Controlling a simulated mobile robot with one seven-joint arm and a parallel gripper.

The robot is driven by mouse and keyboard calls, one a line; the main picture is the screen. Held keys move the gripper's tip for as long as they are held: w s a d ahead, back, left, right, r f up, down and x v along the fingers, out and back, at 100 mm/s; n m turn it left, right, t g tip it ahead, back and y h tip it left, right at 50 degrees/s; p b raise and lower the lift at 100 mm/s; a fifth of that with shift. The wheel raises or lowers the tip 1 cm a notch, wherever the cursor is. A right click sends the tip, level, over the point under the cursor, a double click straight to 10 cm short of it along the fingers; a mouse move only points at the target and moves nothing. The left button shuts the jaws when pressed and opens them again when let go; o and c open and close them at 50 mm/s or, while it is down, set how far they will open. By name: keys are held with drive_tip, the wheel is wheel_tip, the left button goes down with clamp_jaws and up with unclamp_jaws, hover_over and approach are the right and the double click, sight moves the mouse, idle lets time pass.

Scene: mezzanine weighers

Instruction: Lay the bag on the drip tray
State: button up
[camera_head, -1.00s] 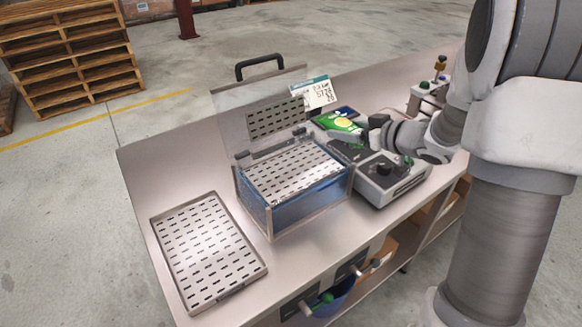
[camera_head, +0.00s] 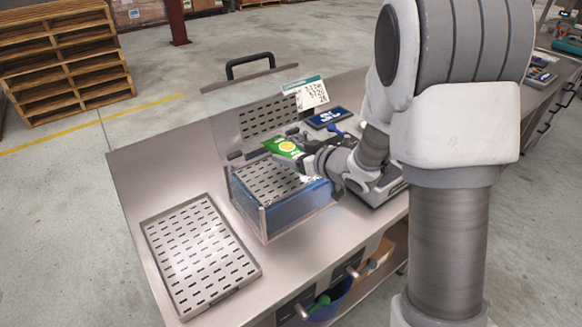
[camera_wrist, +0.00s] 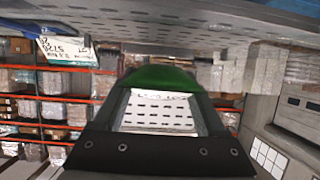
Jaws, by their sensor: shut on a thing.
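My gripper (camera_head: 303,157) is shut on a green bag with a yellow round mark (camera_head: 284,147). It holds the bag tilted above the clear-walled tank in the head view. In the wrist view the bag's green edge (camera_wrist: 160,77) shows beyond my gripper, and a perforated surface shows through the gap below it. The drip tray (camera_head: 172,276), a flat metal tray with slots and a low rim, lies on the bench at the left front. It is bare and apart from the bag.
The tank (camera_head: 284,214) holds a slotted plate and has its clear lid (camera_head: 222,104) raised, with a black handle (camera_head: 250,61). A label card (camera_head: 305,93) and a dark blue flat item (camera_head: 329,118) are behind. The bench (camera_head: 140,178) is clear around the tray.

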sight(291, 173)
drive_tip(key=shift+f, duration=1.85)
drive_tip(key=shift+f+b, duration=0.3)
drive_tip(key=shift+b, duration=0.25)
drive_tip(key=o, duration=1.3)
drive_tip(key=shift+r, duration=0.1)
